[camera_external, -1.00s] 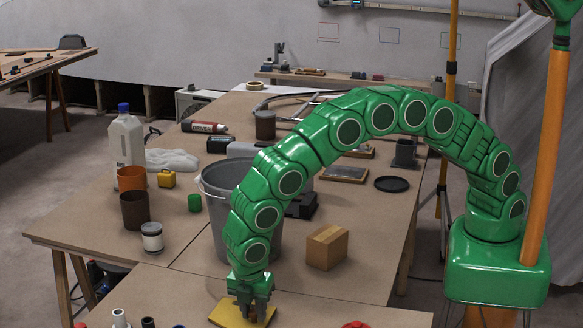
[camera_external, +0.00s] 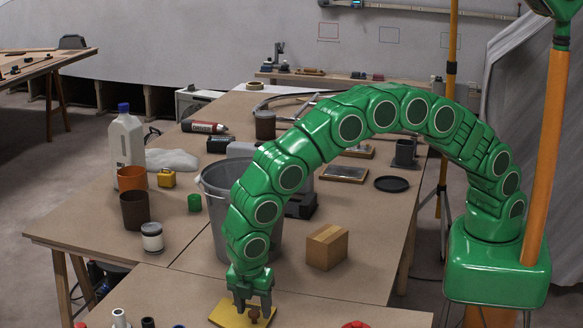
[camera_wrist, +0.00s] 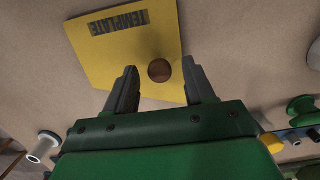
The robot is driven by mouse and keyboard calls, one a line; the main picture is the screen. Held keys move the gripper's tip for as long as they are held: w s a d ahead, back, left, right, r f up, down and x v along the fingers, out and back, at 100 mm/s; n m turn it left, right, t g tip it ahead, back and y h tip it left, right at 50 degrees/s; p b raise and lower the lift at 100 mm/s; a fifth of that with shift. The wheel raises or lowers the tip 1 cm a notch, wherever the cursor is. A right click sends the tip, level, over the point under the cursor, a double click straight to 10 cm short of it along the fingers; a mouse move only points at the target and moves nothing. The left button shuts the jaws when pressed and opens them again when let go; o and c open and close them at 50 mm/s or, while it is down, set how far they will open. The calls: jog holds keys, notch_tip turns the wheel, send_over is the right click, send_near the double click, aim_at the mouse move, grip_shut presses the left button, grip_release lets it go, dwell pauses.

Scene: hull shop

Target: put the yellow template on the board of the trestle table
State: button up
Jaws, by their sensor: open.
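The yellow template (camera_external: 228,314) lies flat on the near board of the brown table (camera_external: 320,309). In the wrist view the yellow template (camera_wrist: 105,62) shows dark "TEMPLATE" lettering and a round brown knob (camera_wrist: 159,70). My gripper (camera_external: 252,302) is open just above the template. In the wrist view the fingers of my gripper (camera_wrist: 160,66) stand apart on either side of the knob, with gaps beside it. Nothing is held. The template's far right part is partly hidden by the fingers in the external view.
A wooden block (camera_external: 327,247) and a grey bucket (camera_external: 212,222) stand behind my gripper. Several small items line the near left edge, and a red object (camera_external: 355,325) is at the near right. Another trestle table (camera_external: 40,64) stands far left. Bare board lies right of the template.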

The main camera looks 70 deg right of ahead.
notch_tip(320, 180, up, 11)
jog(key=a, duration=0.2)
jog(key=s+d+r+m, duration=0.3)
jog(key=d+r, duration=0.2)
jog(key=d, duration=0.5)
jog(key=s+d+r+m+g, duration=0.1)
jog(key=s+d+r+m, duration=0.3)
jog(key=d, duration=0.6)
jog(key=s+d+r+m, duration=0.1)
jog(key=d+r, duration=0.4)
jog(key=d, duration=0.6)
jog(key=s+d+m, duration=0.3)
jog(key=s+d, duration=0.2)
jog(key=s, duration=0.4)
jog(key=s+d+m+y, duration=0.1)
jog(key=s+d+m, duration=0.2)
jog(key=s+d, duration=0.3)
jog(key=s+d+m, duration=0.4)
jog(key=s+d, duration=0.2)
jog(key=s, duration=0.7)
jog(key=shift+d+r+g+y, duration=0.25)
jog(key=shift+g+y, duration=0.15)
